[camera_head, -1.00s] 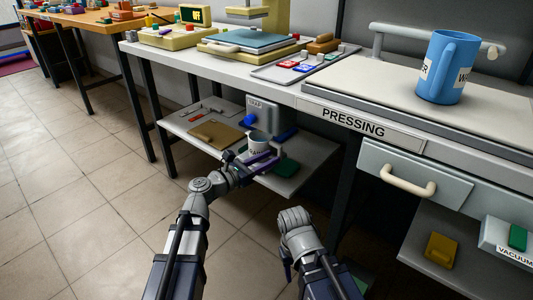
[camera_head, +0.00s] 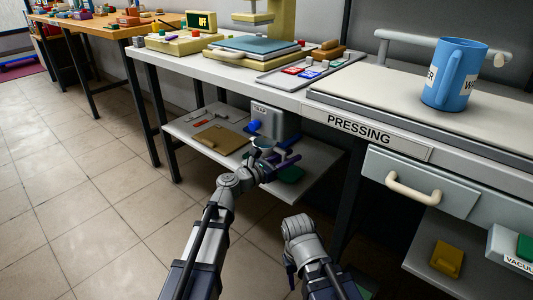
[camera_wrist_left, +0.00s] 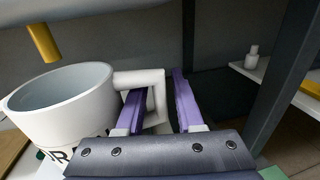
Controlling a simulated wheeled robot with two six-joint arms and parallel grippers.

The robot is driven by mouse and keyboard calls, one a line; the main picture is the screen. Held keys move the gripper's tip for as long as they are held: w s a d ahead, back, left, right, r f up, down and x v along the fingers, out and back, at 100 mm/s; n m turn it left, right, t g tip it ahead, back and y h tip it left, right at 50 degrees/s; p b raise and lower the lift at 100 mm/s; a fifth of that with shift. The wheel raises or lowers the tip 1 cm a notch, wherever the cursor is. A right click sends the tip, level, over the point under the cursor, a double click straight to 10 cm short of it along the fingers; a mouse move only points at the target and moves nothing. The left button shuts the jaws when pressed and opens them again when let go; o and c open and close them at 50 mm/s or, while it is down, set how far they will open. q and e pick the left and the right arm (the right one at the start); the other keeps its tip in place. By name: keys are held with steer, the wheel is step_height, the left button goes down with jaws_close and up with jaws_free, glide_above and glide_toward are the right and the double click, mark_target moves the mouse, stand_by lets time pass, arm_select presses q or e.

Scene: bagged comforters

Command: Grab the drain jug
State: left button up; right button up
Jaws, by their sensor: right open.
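The drain jug, a white cup-like jug with dark lettering (camera_wrist_left: 65,105), fills the left of the left wrist view. In the head view the jug (camera_head: 268,145) stands on the lower shelf, partly hidden by my left arm. My left gripper (camera_wrist_left: 160,95) has its purple fingers apart on either side of the jug's squared handle. One finger is inside the handle loop, the other outside with a gap to the handle bar. The left gripper also shows in the head view (camera_head: 282,163). My right gripper (camera_head: 290,272) hangs low, open, away from the jug.
A grey box labelled TRAP (camera_head: 275,121) stands behind the jug on the lower shelf (camera_head: 185,127). A brown board (camera_head: 219,140) lies left, a green item (camera_head: 290,174) right. The pressing bench above carries a blue jug (camera_head: 453,75). A yellow spout (camera_wrist_left: 42,42) hangs above the jug.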

arm_select(q)
steer(key=shift+w+d, duration=0.25)
steer(key=shift+w, duration=0.1)
jaws_close()
stand_by(1.2)
